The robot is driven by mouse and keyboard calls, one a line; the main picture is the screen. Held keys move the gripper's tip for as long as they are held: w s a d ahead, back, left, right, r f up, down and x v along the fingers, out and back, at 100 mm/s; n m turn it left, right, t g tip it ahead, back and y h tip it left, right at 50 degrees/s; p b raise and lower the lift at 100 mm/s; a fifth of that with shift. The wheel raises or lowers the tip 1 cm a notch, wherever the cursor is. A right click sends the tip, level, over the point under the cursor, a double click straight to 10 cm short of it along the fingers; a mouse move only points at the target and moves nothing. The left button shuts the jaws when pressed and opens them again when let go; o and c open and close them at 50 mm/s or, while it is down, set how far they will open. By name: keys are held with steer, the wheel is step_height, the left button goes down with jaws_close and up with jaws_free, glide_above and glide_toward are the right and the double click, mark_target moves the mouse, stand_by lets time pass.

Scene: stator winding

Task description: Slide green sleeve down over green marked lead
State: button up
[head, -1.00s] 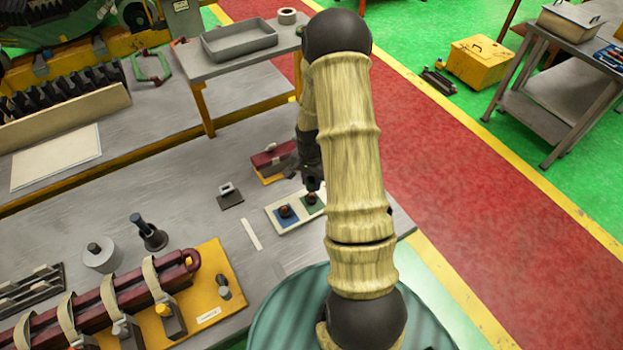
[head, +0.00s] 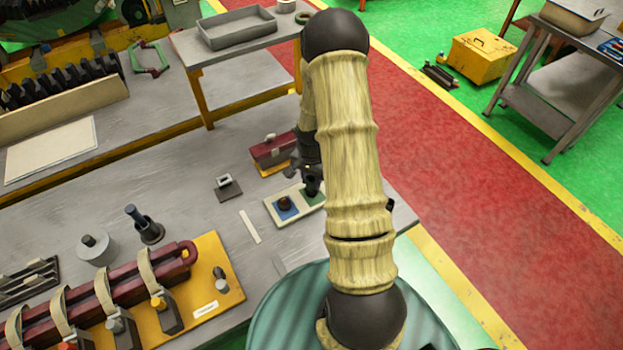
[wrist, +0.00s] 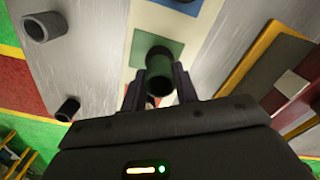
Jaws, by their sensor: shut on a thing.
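The green sleeve (wrist: 158,75), a dark green cylinder, is between the fingers of my gripper (wrist: 171,88) in the wrist view; my gripper is shut on it. Beyond the sleeve lies the green square (wrist: 172,45) of a pale board (head: 277,219). In the head view my gripper (head: 312,180) is over this green square (head: 313,198), with a dark tip reaching down to it. The green marked lead is hidden there, so I cannot tell whether the sleeve is around it. A brown-topped stub (head: 284,202) stands on the blue square beside it.
A dark red block (head: 272,151) stands close behind the board. A small grey block (head: 228,187) and a pale strip (head: 250,226) lie to the left. Two dark tubes (wrist: 42,27) (wrist: 68,108) show at the left of the wrist view. A strapped coil fixture (head: 222,262) occupies the front left.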

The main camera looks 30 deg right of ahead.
steer(key=o, duration=1)
steer(key=shift+r, duration=0.1)
step_height(320, 180, up, 17)
steer(key=b, duration=0.3)
steer(key=shift+r, duration=0.1)
stand_by(0.5)
steer(key=s+a+n+t, duration=0.1)
steer(key=s+a+n, duration=0.3)
steer(key=s+a+r+n, duration=0.1)
steer(key=s+a+n, duration=0.2)
steer(key=s+a, duration=0.1)
steer(key=s+a+n+t, duration=0.1)
steer(key=s+a+n, duration=0.3)
steer(key=a, duration=0.1)
steer(key=shift+s+a+r+n+t, duration=0.25)
steer(key=shift+s+a+n+t, duration=0.05)
steer(key=shift+a, duration=0.05)
